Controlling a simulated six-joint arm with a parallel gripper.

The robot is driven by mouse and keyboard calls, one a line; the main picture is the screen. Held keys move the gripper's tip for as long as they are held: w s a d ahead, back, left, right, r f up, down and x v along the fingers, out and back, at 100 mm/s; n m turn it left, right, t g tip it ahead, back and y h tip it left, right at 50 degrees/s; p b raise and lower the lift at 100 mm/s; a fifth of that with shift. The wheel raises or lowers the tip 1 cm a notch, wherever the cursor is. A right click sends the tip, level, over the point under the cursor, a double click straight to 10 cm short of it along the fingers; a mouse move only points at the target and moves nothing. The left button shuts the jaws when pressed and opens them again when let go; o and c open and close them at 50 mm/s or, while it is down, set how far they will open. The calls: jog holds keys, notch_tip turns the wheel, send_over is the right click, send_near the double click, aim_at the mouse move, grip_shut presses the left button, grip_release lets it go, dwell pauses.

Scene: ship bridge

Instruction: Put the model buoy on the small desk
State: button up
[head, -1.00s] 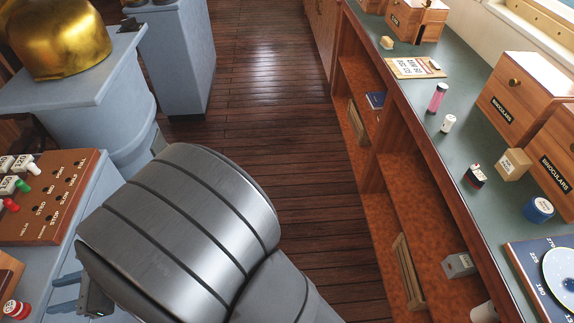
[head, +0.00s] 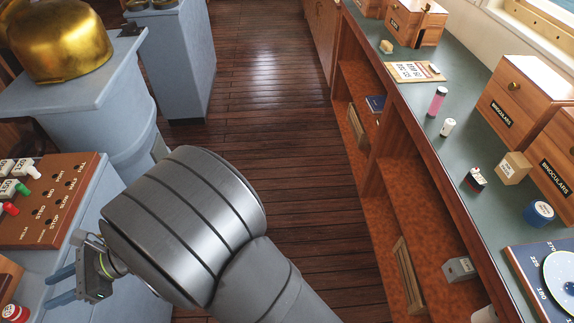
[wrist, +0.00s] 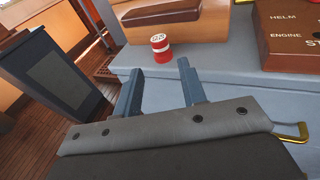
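A small red can-shaped object with a white band, which looks like the model buoy (wrist: 160,47), stands upright on a grey-blue top (wrist: 225,65) in the wrist view. In the head view the buoy (head: 15,314) is at the bottom left corner, partly cut off. My gripper (wrist: 160,88) is open and empty, its two blue-grey fingers apart. The buoy shows beyond the fingertips, between their directions, and is not touched. In the head view my gripper (head: 62,285) is to the right of the buoy. I cannot tell which surface is the small desk.
A brown control panel (head: 45,215) with levers stands behind the buoy. A grey-blue pedestal with a brass dome (head: 60,45) is farther back. The long green counter (head: 440,165) on the right holds boxes and small items. Open wooden floor (head: 265,75) lies between.

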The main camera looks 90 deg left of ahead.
aim_at(17, 308)
jog(key=x, duration=1.1)
jog(key=shift+s+f, duration=0.1)
jog(key=shift+f, duration=0.05)
jog(key=c, duration=0.8)
jog(key=shift+r, duration=0.2)
